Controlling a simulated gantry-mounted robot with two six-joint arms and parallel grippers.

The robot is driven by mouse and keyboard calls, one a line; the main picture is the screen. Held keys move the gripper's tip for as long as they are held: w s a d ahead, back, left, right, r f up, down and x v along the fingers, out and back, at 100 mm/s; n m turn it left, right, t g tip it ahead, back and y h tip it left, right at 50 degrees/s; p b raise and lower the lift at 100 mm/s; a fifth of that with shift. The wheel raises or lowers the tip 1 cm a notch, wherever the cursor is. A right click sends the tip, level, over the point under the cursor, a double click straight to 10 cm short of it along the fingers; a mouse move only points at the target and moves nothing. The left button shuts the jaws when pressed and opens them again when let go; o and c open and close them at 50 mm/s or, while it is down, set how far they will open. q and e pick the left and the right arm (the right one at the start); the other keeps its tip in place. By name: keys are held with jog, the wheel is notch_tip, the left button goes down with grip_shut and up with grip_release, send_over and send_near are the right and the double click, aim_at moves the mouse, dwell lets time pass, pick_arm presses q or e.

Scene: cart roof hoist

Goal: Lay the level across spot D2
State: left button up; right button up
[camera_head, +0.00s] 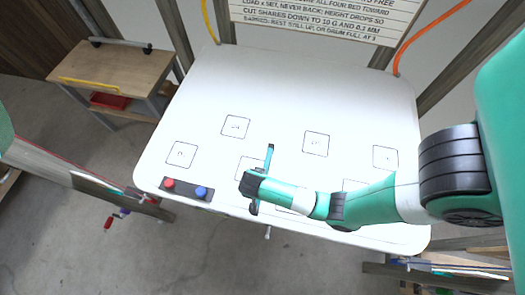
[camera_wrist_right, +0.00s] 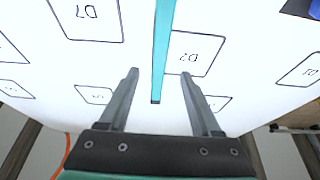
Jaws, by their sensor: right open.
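The level is a thin teal bar (camera_head: 269,158); it also shows in the right wrist view (camera_wrist_right: 163,35). Spot D2 is a black-outlined square (camera_wrist_right: 200,52) on the white surface, partly hidden in the head view (camera_head: 246,169). The level runs over one side edge of D2, with most of the square bare beside it. I cannot tell if it touches the surface. My right gripper (camera_head: 252,184) is over the level. Its fingers (camera_wrist_right: 159,73) are open, one on each side of the bar, with gaps showing. My left gripper is out of view.
The white panel (camera_head: 215,85) has several other marked squares and much free room at the back. A dark strip with red and blue buttons (camera_head: 186,190) lies at its front left. A wooden side table (camera_head: 115,68) holds a red tray (camera_head: 108,100).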

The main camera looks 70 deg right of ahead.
aim_at(266, 165)
jog(key=b+x, duration=0.2)
jog(key=x, duration=0.8)
jog(key=shift+r, duration=0.1)
grip_shut()
